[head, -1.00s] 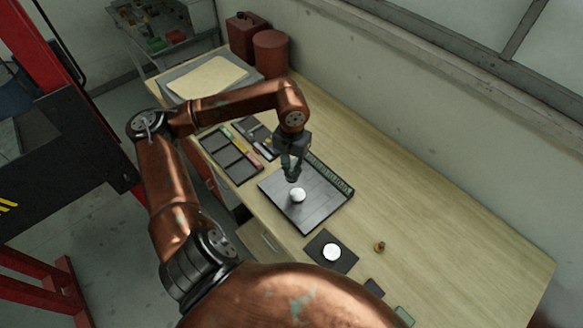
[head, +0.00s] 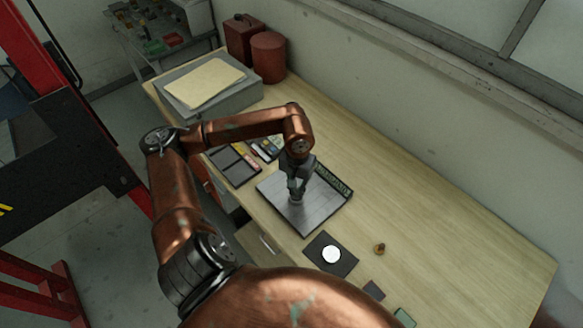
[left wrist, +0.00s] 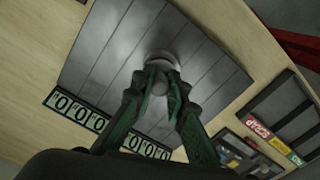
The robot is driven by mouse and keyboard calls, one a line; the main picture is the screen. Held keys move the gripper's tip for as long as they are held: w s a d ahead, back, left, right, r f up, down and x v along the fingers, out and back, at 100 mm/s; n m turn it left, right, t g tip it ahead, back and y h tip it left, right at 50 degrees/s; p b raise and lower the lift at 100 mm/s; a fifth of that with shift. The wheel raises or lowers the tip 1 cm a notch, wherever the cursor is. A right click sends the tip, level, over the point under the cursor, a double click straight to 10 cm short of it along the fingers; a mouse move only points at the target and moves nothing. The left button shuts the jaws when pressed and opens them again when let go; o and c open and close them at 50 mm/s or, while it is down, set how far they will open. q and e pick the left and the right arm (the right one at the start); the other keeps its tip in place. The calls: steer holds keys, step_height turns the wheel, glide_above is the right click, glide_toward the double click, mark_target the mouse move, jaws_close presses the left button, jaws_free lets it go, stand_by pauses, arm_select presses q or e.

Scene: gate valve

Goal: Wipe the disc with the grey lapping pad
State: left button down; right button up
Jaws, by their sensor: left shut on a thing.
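My left gripper (head: 295,197) is low over the grey slatted tray (head: 275,193), with its fingers shut on a small round pale piece (left wrist: 159,87). In the left wrist view this piece is between the fingertips, beside a larger round grey rim (left wrist: 160,58) on the tray. A white disc (head: 331,254) lies flat on a black square mat (head: 318,242), apart from the gripper. A small dark grey pad (head: 374,290) lies on the bench near the front edge. My right gripper is not in view.
A green block (head: 404,317) and a small brass part (head: 380,249) are on the bench. A partitioned dark case (head: 233,165) is left of the tray. The bench's right side is clear.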

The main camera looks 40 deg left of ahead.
arm_select(q)
steer(key=shift+s+d+r+p, duration=0.1)
steer(key=shift+d+p, duration=0.4)
steer(key=shift+d, duration=0.7)
steer(key=shift+d+p, duration=0.3)
steer(key=shift+a+f+b, duration=0.2)
steer(key=shift+a+b, duration=0.5)
steer(key=shift+a, duration=1.1)
steer(key=shift+a+b, duration=0.5)
steer(key=shift+a, duration=0.55)
steer(key=shift+a+r, duration=0.25)
step_height(320, 180, up, 8)
steer(key=p, duration=0.3)
steer(key=shift+w, duration=0.2)
steer(key=shift+d, duration=0.1)
